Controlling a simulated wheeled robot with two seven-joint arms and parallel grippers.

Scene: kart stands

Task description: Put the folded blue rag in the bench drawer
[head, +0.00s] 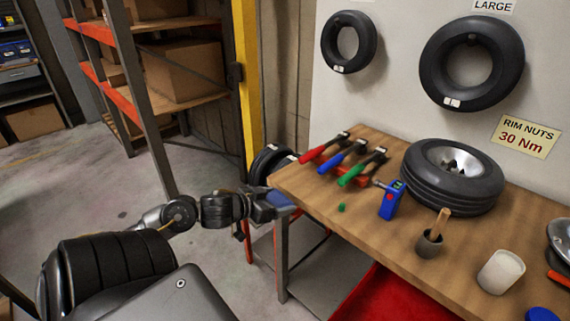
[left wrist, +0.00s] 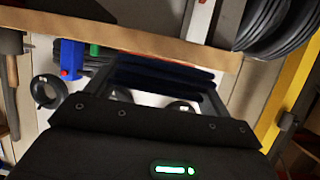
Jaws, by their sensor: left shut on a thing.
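My left gripper (head: 276,204) is shut on the folded blue rag (head: 283,199), beside the left end of the wooden bench (head: 345,222). The rag shows better in the left wrist view (left wrist: 160,76) as dark blue layers between the fingers (left wrist: 160,88), near the bench edge. A red, tray-like part (head: 375,297) shows below the bench's front edge; it may be the bench drawer, pulled out, but it is cut off by the picture's bottom. My right gripper is not in view.
The bench holds red, blue and green-handled tools (head: 345,160), a blue device (head: 391,200), a wheel (head: 452,178), a cup with a brush (head: 429,243) and a white cup (head: 500,271). A yellow post (head: 248,70) and shelving (head: 140,95) stand behind. Floor at left is clear.

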